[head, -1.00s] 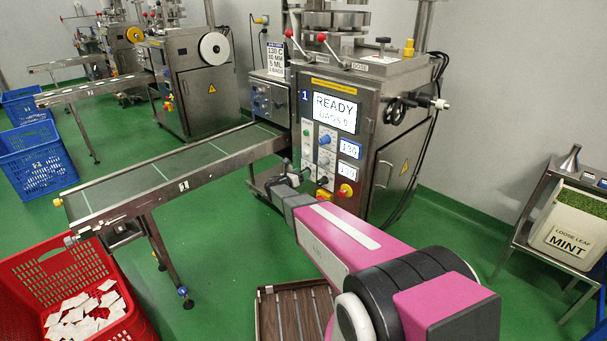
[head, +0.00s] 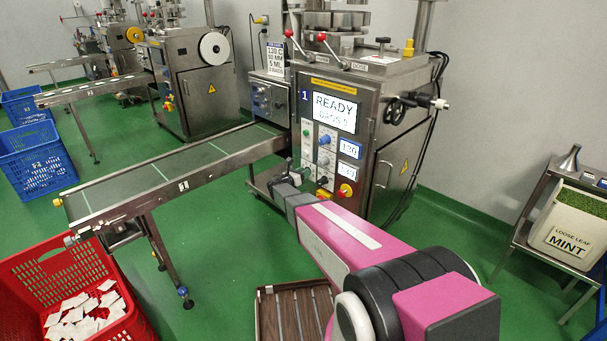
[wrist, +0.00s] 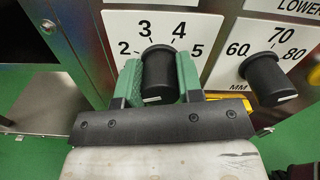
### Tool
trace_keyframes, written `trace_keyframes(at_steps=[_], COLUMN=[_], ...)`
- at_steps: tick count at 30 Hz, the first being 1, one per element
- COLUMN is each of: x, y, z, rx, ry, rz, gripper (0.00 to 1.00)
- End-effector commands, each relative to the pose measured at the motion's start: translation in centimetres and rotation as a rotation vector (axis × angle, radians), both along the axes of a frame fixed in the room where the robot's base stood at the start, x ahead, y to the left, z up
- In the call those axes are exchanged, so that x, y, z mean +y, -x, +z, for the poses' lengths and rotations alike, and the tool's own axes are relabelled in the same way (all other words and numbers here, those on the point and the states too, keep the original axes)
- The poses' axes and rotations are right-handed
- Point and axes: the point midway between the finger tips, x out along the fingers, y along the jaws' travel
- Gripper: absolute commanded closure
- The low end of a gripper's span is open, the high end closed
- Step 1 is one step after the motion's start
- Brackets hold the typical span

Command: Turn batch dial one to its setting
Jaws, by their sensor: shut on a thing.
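A black dial knob (wrist: 158,75) sits on a white plate marked 2, 3, 4 and 5 in the wrist view. My gripper (wrist: 160,78) is shut on this knob, with a green finger pad on each side of it. A white line shows on the near end of the knob; which number it points to is hard to tell. In the head view my gripper is at the lower front panel of machine one (head: 345,190), and the held knob is mostly hidden there. A sign (head: 275,58) reads 130 C, 80 MM, 5 ML.
A second black knob (wrist: 267,80), marked 60, 70, 80 MM, stands close to the right of my gripper. A yellow-and-red stop button (head: 345,190) is on the panel. The conveyor (head: 170,175) lies left, above a red crate (head: 70,265). A wooden-slatted tray (head: 262,315) is below my arm.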

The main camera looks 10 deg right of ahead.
Motion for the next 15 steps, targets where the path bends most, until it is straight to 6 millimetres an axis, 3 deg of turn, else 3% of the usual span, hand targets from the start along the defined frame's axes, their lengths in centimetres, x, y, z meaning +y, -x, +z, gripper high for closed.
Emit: trace_keyframes(at_steps=[15], x=[-0.09], y=[0.15], z=[0.01], rx=[-0.307], ry=[-0.223], rz=[-0.001], gripper=[0.90])
